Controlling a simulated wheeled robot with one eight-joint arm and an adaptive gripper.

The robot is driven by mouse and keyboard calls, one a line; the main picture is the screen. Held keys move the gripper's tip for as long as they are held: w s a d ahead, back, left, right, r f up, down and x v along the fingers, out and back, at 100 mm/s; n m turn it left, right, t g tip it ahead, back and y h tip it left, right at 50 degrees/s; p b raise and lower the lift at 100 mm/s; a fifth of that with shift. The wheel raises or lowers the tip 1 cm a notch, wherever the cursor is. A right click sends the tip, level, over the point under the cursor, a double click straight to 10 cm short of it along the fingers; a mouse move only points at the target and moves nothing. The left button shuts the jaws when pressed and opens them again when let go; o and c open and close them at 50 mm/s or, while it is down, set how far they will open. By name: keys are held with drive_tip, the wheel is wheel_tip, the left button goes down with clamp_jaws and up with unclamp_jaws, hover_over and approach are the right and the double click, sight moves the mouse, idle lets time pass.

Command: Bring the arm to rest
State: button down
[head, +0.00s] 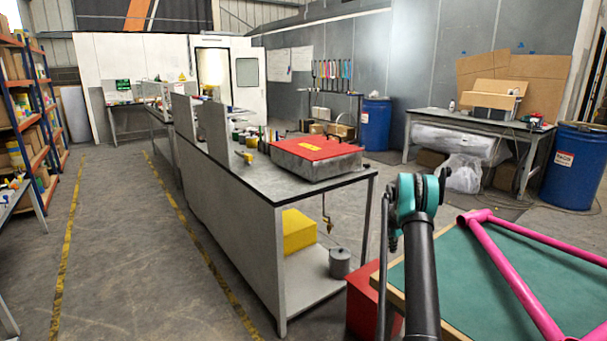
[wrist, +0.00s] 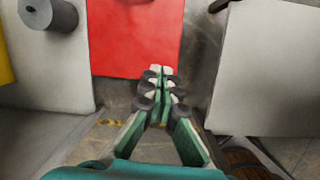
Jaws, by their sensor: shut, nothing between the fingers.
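My gripper (wrist: 160,76) shows in the wrist view with its two fingers together and nothing between them. It points toward a red box (wrist: 136,35), with the grey floor below. The fingertips overlap the box's lower right edge in the picture; I cannot tell the distance between them. In the head view my arm rises at the lower right, with a dark link and a teal joint. I cannot make out the fingers there.
The red box (head: 364,300) stands between a grey workbench (head: 240,185) and a green-topped table (head: 470,275) bearing a pink tube frame (head: 515,280). A grey can (head: 340,262) and yellow box (head: 299,231) sit on the bench's lower shelf. The left aisle floor (head: 130,250) is clear.

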drive_tip(key=s+a+r+m+t, duration=0.1)
drive_tip(key=s+a+r+m, duration=0.35)
drive_tip(key=r, duration=0.35)
drive_tip(key=s+a+r+m+t, duration=0.1)
drive_tip(key=s+a+r+m, duration=0.3)
drive_tip(key=r, duration=0.4)
drive_tip(key=s+a+r+m+t, duration=0.1)
drive_tip(key=s+a+r+m, duration=0.25)
drive_tip(key=s, duration=0.35)
drive_tip(key=s+a+r+m+t, duration=0.1)
drive_tip(key=s+a+r+m, duration=0.2)
drive_tip(key=s+a+r, duration=0.35)
drive_tip(key=s+a+f+m+t+y, duration=0.15)
drive_tip(key=s+m, duration=0.25)
drive_tip(key=s, duration=0.7)
drive_tip(key=s+a+f+m, duration=0.1)
drive_tip(key=s+a+m, duration=0.3)
drive_tip(key=s, duration=0.6)
drive_tip(key=s+f+g, duration=0.1)
drive_tip(key=s+f, duration=0.2)
drive_tip(key=s, duration=0.3)
drive_tip(key=s+d+f+g, duration=0.1)
drive_tip(key=s+f+g, duration=0.1)
drive_tip(key=s, duration=0.4)
drive_tip(key=shift+d+f+m, duration=0.3)
drive_tip(key=shift+f, duration=0.6)
